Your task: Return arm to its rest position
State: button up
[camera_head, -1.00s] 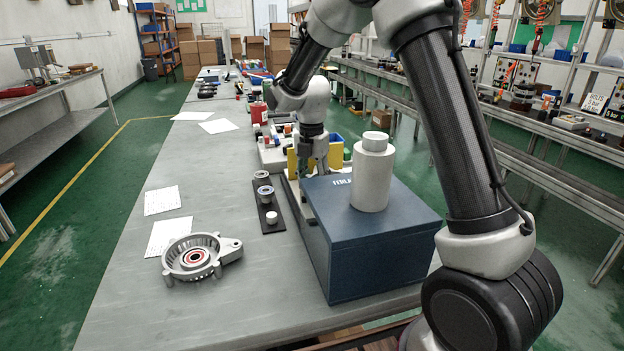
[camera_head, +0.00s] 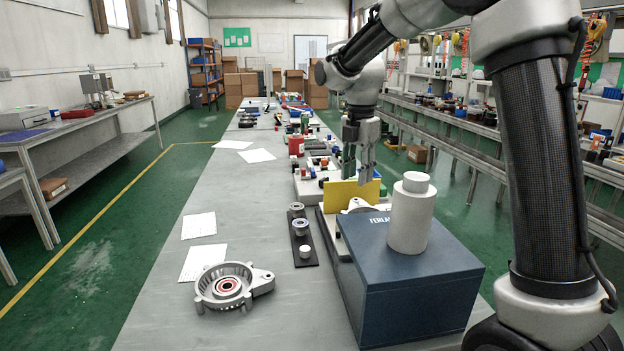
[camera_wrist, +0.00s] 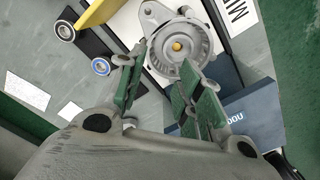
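My gripper (camera_head: 357,172) hangs from my arm above the long grey workbench, behind the blue box, with its fingers pointing down. In the wrist view my gripper (camera_wrist: 165,95) has its green-padded fingers apart with nothing between them. An alternator housing (camera_wrist: 178,45) lies beyond the fingertips in that view; in the head view it (camera_head: 358,205) is partly hidden behind the white cylinder and blue box. Another silver housing (camera_head: 234,286) with a red-ringed bearing lies at the bench's near left.
The blue box (camera_head: 410,290) stands on the bench with a white cylinder (camera_head: 411,215) on top. A yellow plate (camera_head: 350,194) stands beside the gripper. A dark strip (camera_head: 302,240) holds bearings. Papers (camera_head: 203,262) lie at left. The green floor's left aisle is open.

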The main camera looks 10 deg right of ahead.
jog(key=s+d+r+m+t, duration=0.1)
jog(key=s+d+r+m, duration=0.2)
jog(key=s+d+m, duration=0.4)
jog(key=s+d+r+m+t, duration=0.1)
jog(key=s+d+r+m, duration=0.1)
jog(key=s+r+m, duration=0.5)
jog(key=s+d+f+m+t, duration=0.1)
jog(key=s+d+f+m, duration=0.1)
jog(key=s+m, duration=0.3)
jog(key=s+d+f+m+t, duration=0.1)
jog(key=s+f+m, duration=0.3)
jog(key=s, duration=0.7)
jog(key=shift+s+d+f+m, duration=0.2)
jog(key=shift+d+f+m, duration=0.15)
jog(key=shift+d+m, duration=0.65)
jog(key=shift+a, duration=0.3)
